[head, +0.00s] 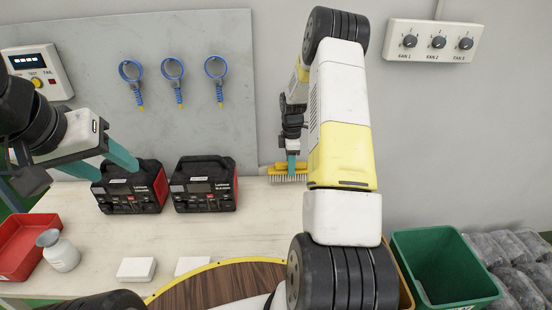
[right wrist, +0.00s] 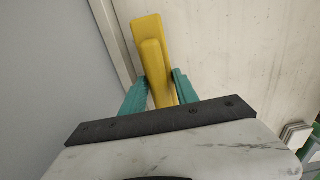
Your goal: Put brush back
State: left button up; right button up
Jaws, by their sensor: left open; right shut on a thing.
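The yellow brush (head: 283,171) is at the back of the table, close to the wall panel, with its pale bristles pointing down. My right gripper (head: 291,164) is shut on it from above. In the right wrist view the brush's yellow body (right wrist: 151,45) sits between the two teal fingers of my right gripper (right wrist: 161,88). I cannot tell whether the bristles touch the table. My right arm hides part of the area to the right of the brush. My left gripper (head: 104,163) is open and empty, in front of the left black device.
Two black-and-red devices (head: 130,186) (head: 204,184) stand on the pale table (head: 110,236). A red tray (head: 22,246), a white bottle (head: 60,252) and white blocks (head: 136,269) are at the front left. A green bin (head: 440,268) stands right. Blue-ringed tools (head: 172,70) hang on the panel.

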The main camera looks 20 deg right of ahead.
jog(key=shift+f, duration=1.15)
jog(key=shift+f, duration=0.15)
jog(key=o, duration=1.1)
